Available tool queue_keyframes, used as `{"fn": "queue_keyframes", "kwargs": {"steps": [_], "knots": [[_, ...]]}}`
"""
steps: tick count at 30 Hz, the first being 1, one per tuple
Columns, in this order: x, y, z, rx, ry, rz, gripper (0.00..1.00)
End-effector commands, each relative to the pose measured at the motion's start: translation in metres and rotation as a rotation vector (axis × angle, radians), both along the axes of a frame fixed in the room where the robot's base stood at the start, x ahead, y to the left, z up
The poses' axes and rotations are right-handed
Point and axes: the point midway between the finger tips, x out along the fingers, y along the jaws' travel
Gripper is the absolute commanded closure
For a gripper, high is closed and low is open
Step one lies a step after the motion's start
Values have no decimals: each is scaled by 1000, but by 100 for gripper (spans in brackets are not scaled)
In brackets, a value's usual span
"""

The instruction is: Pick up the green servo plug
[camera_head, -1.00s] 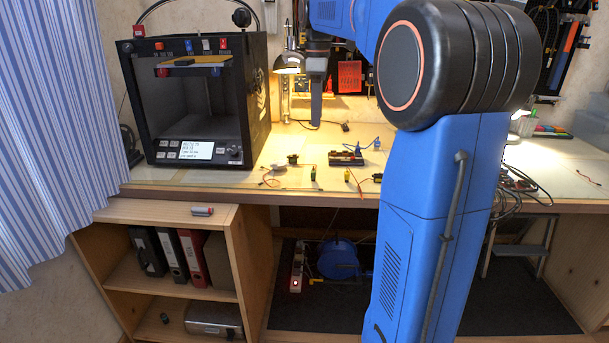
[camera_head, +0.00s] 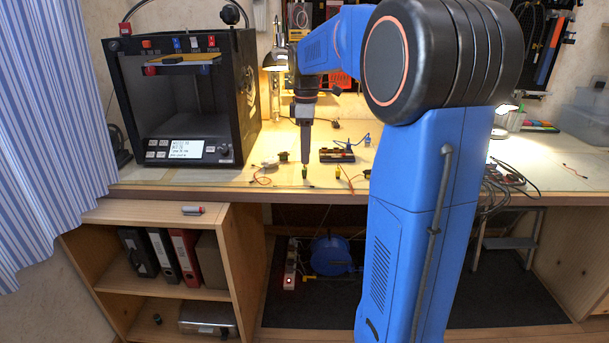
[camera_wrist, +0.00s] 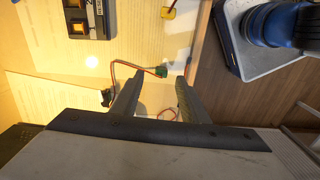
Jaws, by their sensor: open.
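The green servo plug (camera_wrist: 162,71) shows in the wrist view on the bench top, near its front edge, with thin red and dark wires running left from it. It is small in the head view (camera_head: 304,173), just under my gripper. My gripper (camera_head: 306,162) points straight down there. In the wrist view my gripper (camera_wrist: 160,78) is open and empty, with its two fingers apart and the plug between and just beyond their tips. I cannot tell how far the tips are above the bench.
A yellow plug (camera_head: 337,172) lies to the right along the front edge. A black tray (camera_head: 337,155) lies behind it. A 3D printer (camera_head: 185,95) stands at the left of the bench. A small black part (camera_wrist: 107,97) lies near the left finger.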

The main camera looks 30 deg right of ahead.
Motion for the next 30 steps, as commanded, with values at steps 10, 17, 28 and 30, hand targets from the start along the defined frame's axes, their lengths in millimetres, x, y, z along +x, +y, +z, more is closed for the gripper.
{"fn": "queue_keyframes", "kwargs": {"steps": [10,17,28,30], "knots": [[0,5,-42,0,2,0,59],[0,5,-49,0,0,0,59],[0,5,-49,0,0,0,100],[0,5,-49,0,0,0,100]]}}
